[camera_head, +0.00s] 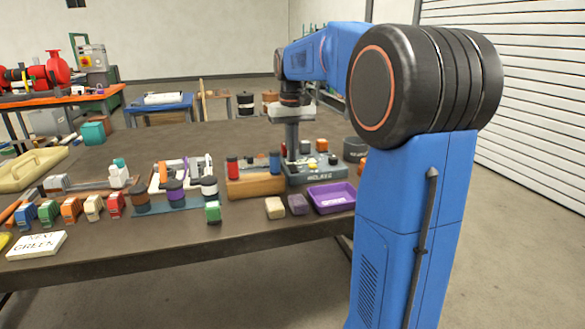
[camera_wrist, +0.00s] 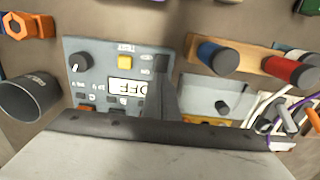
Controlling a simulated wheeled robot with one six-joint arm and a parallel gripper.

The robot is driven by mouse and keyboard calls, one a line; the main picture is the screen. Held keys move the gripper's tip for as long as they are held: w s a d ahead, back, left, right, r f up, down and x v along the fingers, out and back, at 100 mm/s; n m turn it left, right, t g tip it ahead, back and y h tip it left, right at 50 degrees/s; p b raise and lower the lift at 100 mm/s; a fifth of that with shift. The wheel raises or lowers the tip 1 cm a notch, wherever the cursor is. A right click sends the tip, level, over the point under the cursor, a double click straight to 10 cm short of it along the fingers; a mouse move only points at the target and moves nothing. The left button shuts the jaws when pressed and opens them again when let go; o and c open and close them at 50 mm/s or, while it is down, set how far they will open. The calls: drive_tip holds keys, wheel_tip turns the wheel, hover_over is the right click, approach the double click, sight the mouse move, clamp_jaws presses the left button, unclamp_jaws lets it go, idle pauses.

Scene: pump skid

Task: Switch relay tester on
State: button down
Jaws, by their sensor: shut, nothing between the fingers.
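The relay tester (camera_head: 318,174) is a grey-blue box at the right part of the bench, with lettering on its front. In the wrist view its panel (camera_wrist: 98,50) shows a black knob (camera_wrist: 81,62), a yellow button (camera_wrist: 125,62) and a white display (camera_wrist: 126,88) reading OFF, upside down. Small dark and orange controls (camera_wrist: 87,110) sit below; some are partly hidden. My gripper (camera_head: 292,156) points down over the tester's left rear part in the head view. In the wrist view its dark, closed fingers (camera_wrist: 161,66) overlap the panel's right side; I cannot tell whether they touch it.
A wooden block with red and blue cylinders (camera_head: 255,185) stands left of the tester. A purple tray (camera_head: 332,208) lies in front, and a dark cup (camera_head: 355,150) stands at the right. Colored blocks (camera_head: 116,204) line the bench's left front.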

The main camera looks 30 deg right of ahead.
sight(292, 165)
drive_tip(key=shift+f, duration=0.65)
idle(0.5)
wheel_tip(292, 165, up, 7)
idle(1.0)
idle(0.5)
